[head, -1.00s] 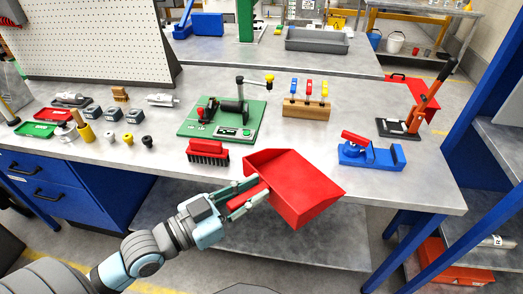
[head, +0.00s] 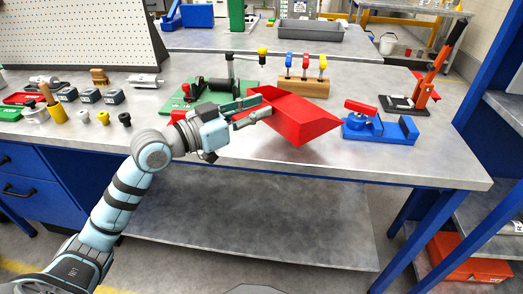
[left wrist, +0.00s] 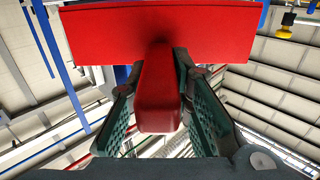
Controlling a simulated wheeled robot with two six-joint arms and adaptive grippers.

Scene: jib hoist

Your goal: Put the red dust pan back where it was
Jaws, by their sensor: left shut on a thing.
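The red dust pan (head: 298,118) is in my left gripper (head: 252,108), over the front part of the workbench in the head view. Its open scoop side points right. In the left wrist view the gripper (left wrist: 160,110) is shut on the dust pan's red handle (left wrist: 158,90), and the pan body (left wrist: 165,30) spreads above it. The red brush (head: 178,117) is mostly hidden behind my left arm. My right gripper is not in view.
A blue vise (head: 380,128) stands just right of the pan. Behind are a wooden block with coloured tools (head: 303,87) and a green board (head: 245,97), partly covered. A lever press (head: 425,85) stands at the right. Bare bench (head: 400,165) lies at the front right.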

